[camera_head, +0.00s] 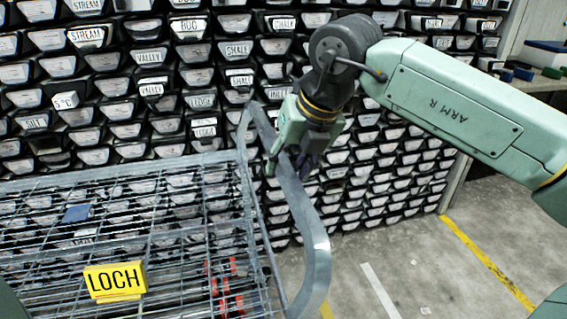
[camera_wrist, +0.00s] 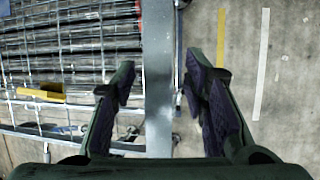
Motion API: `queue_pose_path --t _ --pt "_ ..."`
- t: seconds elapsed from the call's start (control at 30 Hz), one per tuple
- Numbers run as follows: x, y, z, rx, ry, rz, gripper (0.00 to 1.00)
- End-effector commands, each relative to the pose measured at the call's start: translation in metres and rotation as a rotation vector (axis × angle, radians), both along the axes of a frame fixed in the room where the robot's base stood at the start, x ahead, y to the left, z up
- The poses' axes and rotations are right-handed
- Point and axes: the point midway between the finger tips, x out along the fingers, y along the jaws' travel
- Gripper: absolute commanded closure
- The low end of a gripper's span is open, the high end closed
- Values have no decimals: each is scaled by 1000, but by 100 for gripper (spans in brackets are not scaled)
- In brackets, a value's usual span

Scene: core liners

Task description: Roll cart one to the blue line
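A grey wire-mesh cart (camera_head: 150,172) fills the lower left of the head view; a yellow sign on it reads LOCH (camera_head: 115,281). No number one is readable on it. Its flat metal handle (camera_head: 311,232) curves up at the cart's right end; it also runs down the middle of the wrist view (camera_wrist: 158,75). My gripper (camera_head: 288,168) is at the upper part of the handle. In the wrist view its two fingers (camera_wrist: 160,88) stand on either side of the handle, with a visible gap on each side. No blue line shows in either view.
A wall of labelled core trays (camera_head: 190,80) stands behind the cart. Grey floor to the right has a yellow line (camera_head: 487,262) and a white strip (camera_head: 380,290). A bench (camera_head: 540,80) with blue and green items stands at the upper right. A blue item (camera_head: 77,213) shows at the cart's left.

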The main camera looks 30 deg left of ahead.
Motion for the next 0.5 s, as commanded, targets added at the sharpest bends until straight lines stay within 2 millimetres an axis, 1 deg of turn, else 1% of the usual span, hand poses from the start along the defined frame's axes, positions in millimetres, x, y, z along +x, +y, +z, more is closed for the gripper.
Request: queue_pose_path --t 0.17,0.27,0.37,0.5 --pt "-2 1 0 2 0 5 60" --pt "-2 -1 5 2 0 5 60" --pt "-4 -6 18 4 -2 4 60" --pt "-7 -19 45 5 -1 1 60"
